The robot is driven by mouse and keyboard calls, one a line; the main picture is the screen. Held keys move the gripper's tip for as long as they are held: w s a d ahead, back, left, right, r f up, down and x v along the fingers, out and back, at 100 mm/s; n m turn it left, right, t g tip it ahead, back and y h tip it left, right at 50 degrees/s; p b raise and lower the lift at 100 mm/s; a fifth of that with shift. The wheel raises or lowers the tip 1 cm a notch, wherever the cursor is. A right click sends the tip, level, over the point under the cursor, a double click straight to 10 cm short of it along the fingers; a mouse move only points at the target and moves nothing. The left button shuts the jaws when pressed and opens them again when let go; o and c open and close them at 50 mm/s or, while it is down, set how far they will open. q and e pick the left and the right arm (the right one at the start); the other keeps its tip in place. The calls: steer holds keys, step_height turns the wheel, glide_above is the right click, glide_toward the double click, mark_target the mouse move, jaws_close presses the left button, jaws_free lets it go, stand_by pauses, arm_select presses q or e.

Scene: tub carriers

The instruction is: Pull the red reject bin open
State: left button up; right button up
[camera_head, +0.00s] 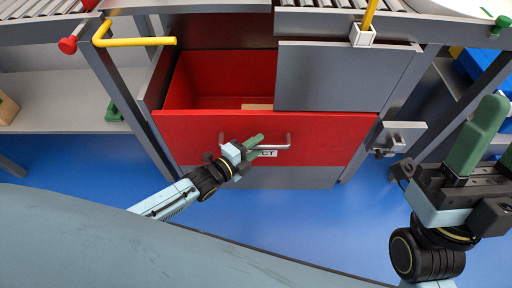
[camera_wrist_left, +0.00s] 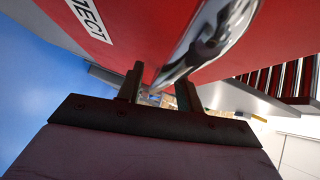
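The red reject bin (camera_head: 330,130) stands out of the grey cabinet, its red inside showing behind the front. Its front carries a metal handle (camera_head: 288,142) and a white label, partly hidden by my left gripper (camera_head: 256,144). The left gripper lies just in front of the handle, pointing right along it.
A grey panel (camera_head: 345,75) covers the right part of the cabinet opening. A tan item (camera_head: 257,107) shows inside the bin. Roller conveyors run above, with a yellow bar (camera_head: 135,42) at the left. A shelf (camera_head: 60,105) stands at the left. The blue floor is clear before the cabinet.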

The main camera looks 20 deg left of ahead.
arm_select(q)
steer(key=shift+w+d, duration=0.1)
steer(key=shift+w, duration=0.05)
jaws_close()
stand_by(0.4)
